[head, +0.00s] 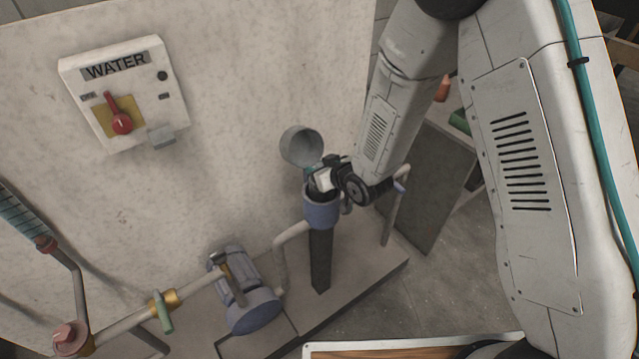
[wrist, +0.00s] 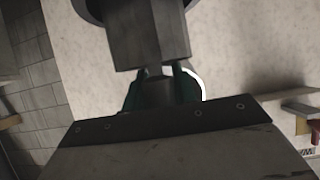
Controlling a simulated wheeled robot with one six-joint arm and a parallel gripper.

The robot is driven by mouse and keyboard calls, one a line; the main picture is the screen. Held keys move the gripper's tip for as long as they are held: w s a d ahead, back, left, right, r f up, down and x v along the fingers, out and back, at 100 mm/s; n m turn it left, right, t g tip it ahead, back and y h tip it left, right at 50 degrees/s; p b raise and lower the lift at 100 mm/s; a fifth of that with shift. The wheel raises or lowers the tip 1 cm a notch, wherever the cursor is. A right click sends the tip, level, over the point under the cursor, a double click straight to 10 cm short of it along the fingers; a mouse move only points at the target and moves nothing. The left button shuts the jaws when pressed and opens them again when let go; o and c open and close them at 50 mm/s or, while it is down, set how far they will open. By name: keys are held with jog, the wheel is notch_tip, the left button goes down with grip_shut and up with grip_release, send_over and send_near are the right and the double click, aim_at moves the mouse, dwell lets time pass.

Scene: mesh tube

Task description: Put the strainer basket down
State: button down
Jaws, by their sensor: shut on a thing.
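In the head view my gripper (head: 315,178) is at the top of the strainer housing, which has a blue collar (head: 321,214). In the wrist view my green fingers (wrist: 160,93) close on a dark rounded piece (wrist: 160,90), which seems to be part of the strainer basket. The rest of the basket cannot be made out; my gripper and the housing hide that area. I cannot tell how deep it sits in the housing. A round grey lid (head: 302,145) stands open behind my gripper.
A WATER box (head: 121,88) with a red knob is on the pale wall at upper left. A blue-grey pump (head: 246,292) and pipes (head: 128,321) lie left of the housing. A wooden-topped surface (head: 400,350) is at the bottom. Grey floor (head: 440,290) shows at right.

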jog(key=shift+a+f, duration=0.1)
jog(key=shift+f, duration=2.2)
jog(key=shift+f, duration=0.15)
jog(key=c, duration=1.1)
grip_release()
jog(key=v, duration=1.2)
jog(key=shift+r, duration=0.2)
